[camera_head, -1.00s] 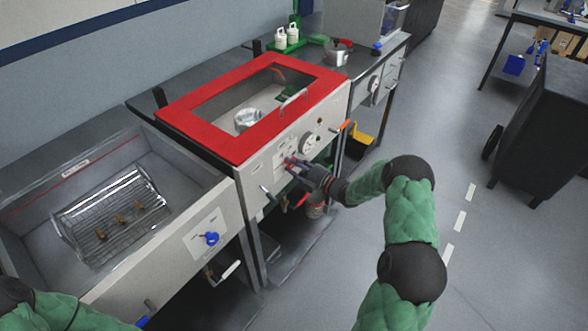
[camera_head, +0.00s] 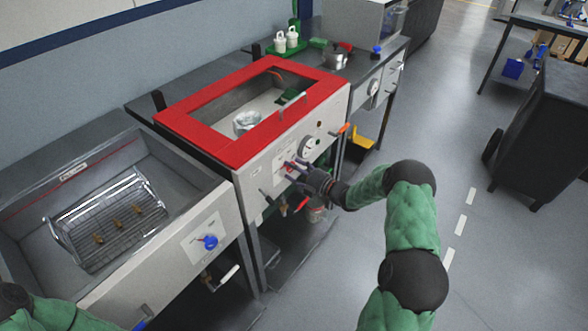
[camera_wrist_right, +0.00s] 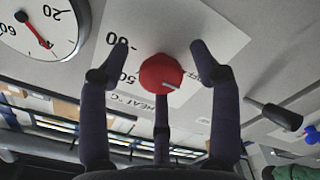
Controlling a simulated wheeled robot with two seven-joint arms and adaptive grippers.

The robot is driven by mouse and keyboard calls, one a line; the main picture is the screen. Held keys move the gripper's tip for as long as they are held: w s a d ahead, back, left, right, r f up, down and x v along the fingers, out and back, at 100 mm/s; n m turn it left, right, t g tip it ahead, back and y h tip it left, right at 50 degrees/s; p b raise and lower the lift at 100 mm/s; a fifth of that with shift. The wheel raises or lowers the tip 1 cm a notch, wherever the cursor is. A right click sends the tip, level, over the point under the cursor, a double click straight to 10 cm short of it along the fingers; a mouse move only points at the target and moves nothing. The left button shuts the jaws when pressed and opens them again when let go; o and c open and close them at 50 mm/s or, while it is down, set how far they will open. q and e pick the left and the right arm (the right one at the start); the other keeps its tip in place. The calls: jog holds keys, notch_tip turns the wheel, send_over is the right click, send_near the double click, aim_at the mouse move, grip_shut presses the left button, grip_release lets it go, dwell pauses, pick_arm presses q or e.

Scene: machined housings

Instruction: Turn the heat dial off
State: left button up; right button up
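The red heat dial (camera_wrist_right: 161,74) sits on a white label plate marked "HEAT °C" on the front panel. The label shows upside down in the right wrist view, and the dial's pale pointer mark points to the lower right there. In the head view the dial (camera_head: 290,168) is small and partly covered by my fingers. My right gripper (camera_wrist_right: 159,55) is open, with its dark fingers spread on both sides of the dial and a third finger below. I see a gap on each side; contact is not clear. The right gripper (camera_head: 297,166) is at the red-framed unit's front.
A round gauge (camera_wrist_right: 40,28) is beside the dial. A dark handle (camera_wrist_right: 273,114) sticks out from the panel. The red-framed lid (camera_head: 215,144) tops the unit. A sink with a wire basket (camera_head: 115,221) stands at left.

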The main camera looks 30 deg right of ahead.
jog(key=shift+r, duration=0.1)
jog(key=v, duration=1.2)
jog(key=a+f+m+g+h+p, duration=0.25)
jog(key=a+f+m, duration=0.35)
jog(key=a, duration=0.3)
jog(key=a+f+m+g+h+p, duration=0.1)
jog(key=a+f+m+g, duration=0.2)
jog(key=a+f+m, duration=0.4)
jog(key=s+a+f+m+g, duration=0.2)
jog(key=s+a+g, duration=0.1)
jog(key=s+a, duration=0.2)
jog(key=s+a+f+m+g+p, duration=0.1)
jog(key=s+a+g, duration=0.3)
jog(key=s, duration=0.6)
jog(key=s+a+f+m+g+p, duration=0.1)
jog(key=s+a+f+m+g, duration=0.2)
jog(key=s+a, duration=0.5)
jog(key=shift+s+a+g+y, duration=0.2)
jog(key=shift+a+g+y, duration=0.05)
jog(key=shift+g+y, duration=0.1)
jog(key=shift+w, duration=0.1)
